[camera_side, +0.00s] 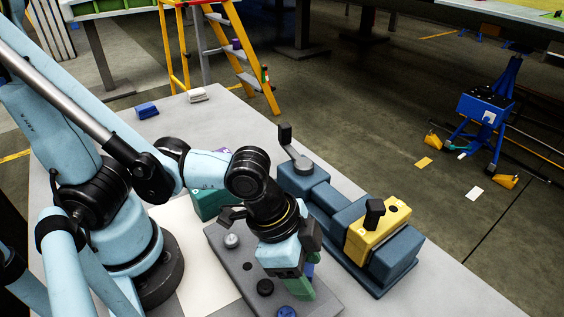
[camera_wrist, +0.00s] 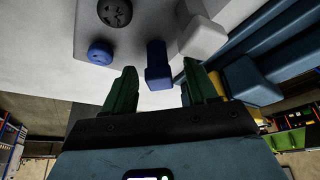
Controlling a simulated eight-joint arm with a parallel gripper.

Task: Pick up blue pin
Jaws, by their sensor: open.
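The blue pin (camera_wrist: 158,66) is an upright, square-sided blue piece with a wider end in the wrist view. It stands at the edge of a grey plate, between the tips of my gripper (camera_wrist: 160,74). Gaps show on both sides of it, so the fingers do not seem to touch it. My gripper also shows in the side view (camera_side: 306,277), open, with green fingers low over the plate's right end. There the pin is mostly hidden by the fingers. A round blue knob (camera_wrist: 101,53) sits left of the pin; it also shows in the side view (camera_side: 286,312).
A dark blue jig with a yellow block (camera_side: 378,234) stands close on the right. A blue block (camera_side: 147,110) and a white block (camera_side: 197,94) lie at the back.

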